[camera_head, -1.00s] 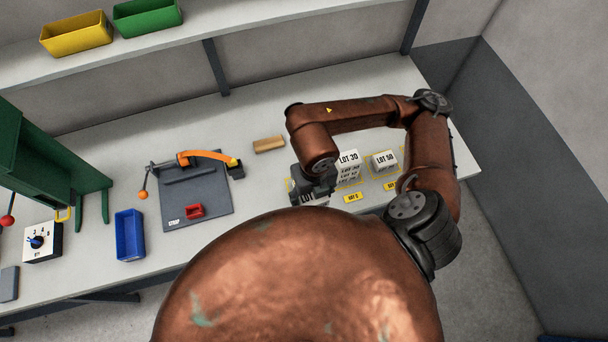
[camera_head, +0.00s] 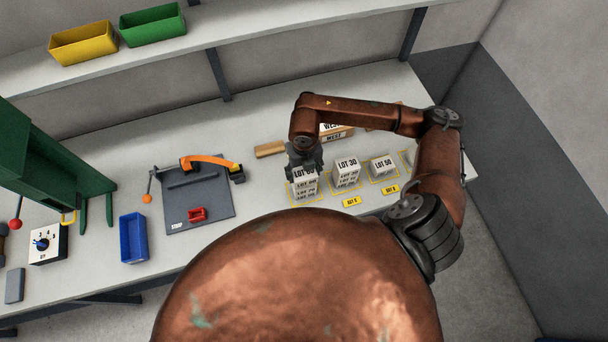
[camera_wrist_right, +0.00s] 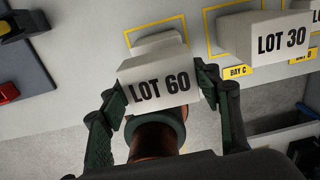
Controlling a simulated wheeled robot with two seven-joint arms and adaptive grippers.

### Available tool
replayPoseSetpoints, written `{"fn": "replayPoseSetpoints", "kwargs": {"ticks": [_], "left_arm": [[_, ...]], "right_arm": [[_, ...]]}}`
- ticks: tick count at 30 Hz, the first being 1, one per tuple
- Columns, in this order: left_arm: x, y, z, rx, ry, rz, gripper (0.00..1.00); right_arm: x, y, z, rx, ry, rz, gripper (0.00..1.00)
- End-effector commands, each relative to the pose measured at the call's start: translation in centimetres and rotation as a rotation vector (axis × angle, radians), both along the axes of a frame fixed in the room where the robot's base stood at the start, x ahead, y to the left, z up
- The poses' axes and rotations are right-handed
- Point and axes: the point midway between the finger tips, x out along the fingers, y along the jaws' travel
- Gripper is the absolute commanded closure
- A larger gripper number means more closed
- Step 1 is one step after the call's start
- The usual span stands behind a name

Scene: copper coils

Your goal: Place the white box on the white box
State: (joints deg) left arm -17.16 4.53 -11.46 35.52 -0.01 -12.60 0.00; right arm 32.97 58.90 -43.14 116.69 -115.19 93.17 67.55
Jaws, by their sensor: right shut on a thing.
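The white box labelled LOT 60 (camera_wrist_right: 160,88) sits between the fingers of my right gripper (camera_wrist_right: 165,95), which is shut on it. In the head view my right gripper (camera_head: 304,160) comes down from above on this box at the top of a white stack (camera_head: 305,188) in the left marked bay. In the wrist view another white box (camera_wrist_right: 157,40) shows partly behind and below the held one, inside a yellow outline. Whether the held box touches the stack below, I cannot tell. My left gripper is out of view.
White stacks labelled LOT 30 (camera_head: 347,165) and LOT 50 (camera_head: 383,163) stand in bays to the right. A box marked WEST (camera_head: 335,137) is behind, partly hidden by my arm. A wooden block (camera_head: 270,149), a grey mat (camera_head: 200,200) and a blue bin (camera_head: 133,238) lie to the left.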

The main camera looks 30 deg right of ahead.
Motion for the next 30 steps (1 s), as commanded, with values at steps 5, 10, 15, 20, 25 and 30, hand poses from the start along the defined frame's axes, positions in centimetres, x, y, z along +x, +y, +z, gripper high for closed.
{"fn": "replayPoseSetpoints", "kwargs": {"ticks": [5,10,15,20,25,30], "left_arm": [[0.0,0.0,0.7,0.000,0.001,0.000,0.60],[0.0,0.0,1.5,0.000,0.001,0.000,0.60],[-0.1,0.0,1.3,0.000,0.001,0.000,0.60],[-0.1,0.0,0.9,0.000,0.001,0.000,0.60],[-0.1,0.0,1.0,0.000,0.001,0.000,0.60],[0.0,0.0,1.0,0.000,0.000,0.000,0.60]], "right_arm": [[0.3,-0.2,-1.4,0.001,0.005,0.000,0.72],[0.4,-0.2,-3.4,0.001,0.003,-0.001,0.72],[0.4,-0.2,-3.7,0.000,0.001,0.000,0.72],[0.4,-0.2,-4.0,0.000,0.001,0.000,0.72],[0.4,-0.2,-4.0,-0.001,0.001,0.000,0.33],[0.4,-0.2,-3.9,-0.001,0.001,0.000,0.25]]}}
